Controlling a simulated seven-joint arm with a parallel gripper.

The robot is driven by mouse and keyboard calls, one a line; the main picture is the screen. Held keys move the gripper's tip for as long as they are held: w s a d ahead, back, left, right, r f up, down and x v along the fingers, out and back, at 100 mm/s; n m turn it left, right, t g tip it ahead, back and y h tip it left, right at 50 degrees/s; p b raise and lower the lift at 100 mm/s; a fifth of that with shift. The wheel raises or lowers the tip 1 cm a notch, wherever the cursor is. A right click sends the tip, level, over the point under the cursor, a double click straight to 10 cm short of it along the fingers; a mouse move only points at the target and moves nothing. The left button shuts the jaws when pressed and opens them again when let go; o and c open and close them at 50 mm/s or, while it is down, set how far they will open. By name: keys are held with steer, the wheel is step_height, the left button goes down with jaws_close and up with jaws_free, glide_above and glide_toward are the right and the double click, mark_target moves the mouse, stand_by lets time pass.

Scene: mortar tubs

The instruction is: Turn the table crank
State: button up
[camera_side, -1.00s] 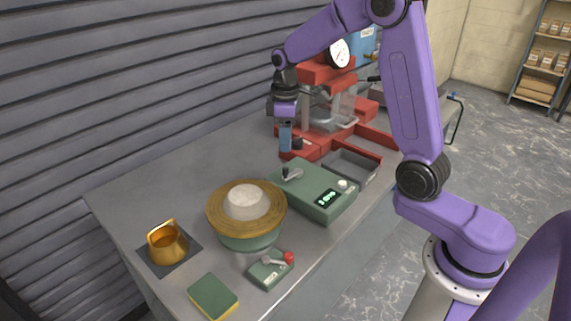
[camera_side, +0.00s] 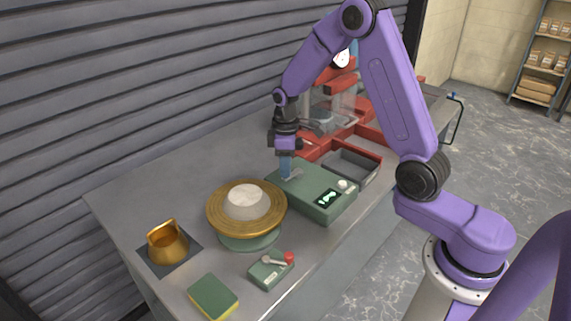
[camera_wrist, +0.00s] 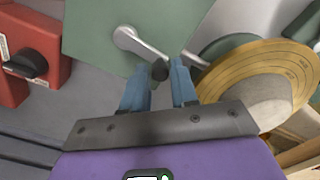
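The crank (camera_side: 294,175) is a short metal arm on top of a green box with a small display (camera_side: 327,198). In the wrist view the crank arm (camera_wrist: 140,45) ends in a dark round knob (camera_wrist: 160,71). My gripper (camera_side: 286,172) points down over the crank end of the box. In the wrist view its blue fingers (camera_wrist: 159,84) are apart, with the knob showing between their tips. I cannot tell whether either finger touches it. A ringed golden-brown round table (camera_side: 217,209) on a green base, bearing a pale mound (camera_side: 245,203), stands left of the box.
Red machinery (camera_side: 336,80) and a grey tray (camera_side: 352,166) lie behind.

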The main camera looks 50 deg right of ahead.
jaws_close()
steer(key=shift+w, duration=0.1)
steer(key=m, duration=0.1)
steer(key=w+m, duration=0.1)
steer(key=m, duration=0.2)
steer(key=shift+w+d, duration=0.3)
steer(key=shift+w, duration=0.05)
steer(key=m, duration=0.1)
steer(key=w+d+m, duration=0.1)
steer(key=m, duration=0.3)
steer(key=shift+w+d, duration=0.15)
steer(key=shift+w, duration=0.15)
steer(key=d+m, duration=0.1)
steer(key=m, duration=0.1)
steer(key=w+m, duration=0.1)
steer(key=m, duration=0.1)
steer(key=shift+d, duration=0.4)
steer(key=shift+d+m, duration=0.5)
steer(key=shift+m, duration=0.7)
steer(key=shift+d+m, duration=0.45)
steer(key=shift+m, duration=0.75)
